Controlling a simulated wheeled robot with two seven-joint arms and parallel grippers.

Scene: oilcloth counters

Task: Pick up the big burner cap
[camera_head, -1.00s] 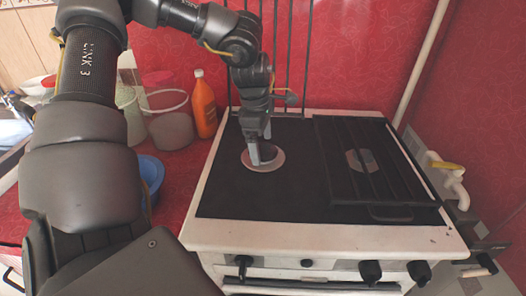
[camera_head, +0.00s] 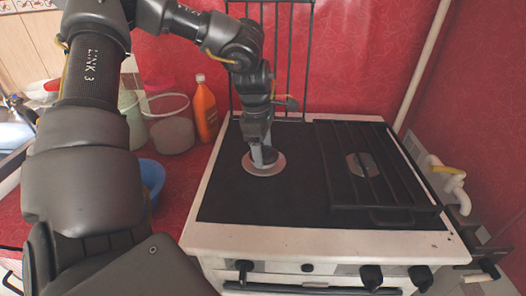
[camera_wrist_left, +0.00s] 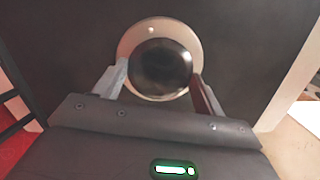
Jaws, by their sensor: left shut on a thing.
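The big burner cap (camera_wrist_left: 161,68) is a dark, shiny round disc in the left wrist view. It sits within a pale burner ring (camera_wrist_left: 151,32) on the black stove top. In the head view the ring (camera_head: 272,170) shows at the left of the stove, with the cap mostly hidden by my fingers. My left gripper (camera_head: 264,156) points down over it. In the left wrist view my left gripper (camera_wrist_left: 160,76) has one finger on each side of the cap, shut on it. I cannot see clear space under the cap. My right gripper is not in view.
A black grate (camera_head: 385,190) lies flat over the stove's right side; another stands upright behind (camera_head: 298,60). An orange bottle (camera_head: 205,108), a clear container (camera_head: 172,128) and a blue bowl (camera_head: 152,174) stand left of the stove. Knobs (camera_head: 370,277) line its front.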

